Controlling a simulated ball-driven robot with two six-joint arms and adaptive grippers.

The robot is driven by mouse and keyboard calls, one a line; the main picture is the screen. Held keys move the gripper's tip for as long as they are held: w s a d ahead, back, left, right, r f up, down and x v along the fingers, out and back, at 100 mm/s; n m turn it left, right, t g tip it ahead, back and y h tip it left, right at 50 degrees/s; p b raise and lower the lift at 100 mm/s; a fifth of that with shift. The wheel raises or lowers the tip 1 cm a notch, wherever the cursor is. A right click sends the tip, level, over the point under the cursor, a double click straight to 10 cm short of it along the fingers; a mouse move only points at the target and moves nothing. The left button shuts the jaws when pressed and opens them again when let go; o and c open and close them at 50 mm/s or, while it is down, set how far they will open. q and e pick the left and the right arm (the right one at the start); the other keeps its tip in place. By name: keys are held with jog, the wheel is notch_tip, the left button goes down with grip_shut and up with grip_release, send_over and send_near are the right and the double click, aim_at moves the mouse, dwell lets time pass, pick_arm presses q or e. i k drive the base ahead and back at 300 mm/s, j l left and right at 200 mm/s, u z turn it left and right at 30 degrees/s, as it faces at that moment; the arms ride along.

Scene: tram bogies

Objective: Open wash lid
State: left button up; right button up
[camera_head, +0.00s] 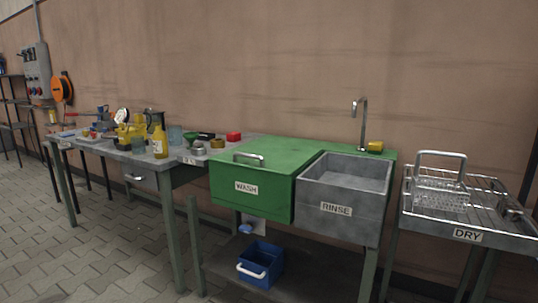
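The wash lid (267,153) is a flat green cover with a metal bar handle (248,158) near its front left edge. It lies shut on the green wash basin (270,197), which has a white WASH label (246,188) on its front. The inside of the wash basin is hidden. Neither of my grippers shows in the head view.
An open grey rinse basin (345,190) with a tap (362,120) adjoins on the right. A drying rack (468,236) holds a wire basket (440,192). A cluttered workbench (110,152) stands left. A blue bin (262,262) sits below. The paved floor (75,250) at front left is clear.

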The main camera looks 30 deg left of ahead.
aim_at(274, 157)
jog(key=i+j+u, duration=0.2)
jog(key=j, duration=0.3)
jog(key=i+j+u, duration=0.2)
jog(key=i+j, duration=0.2)
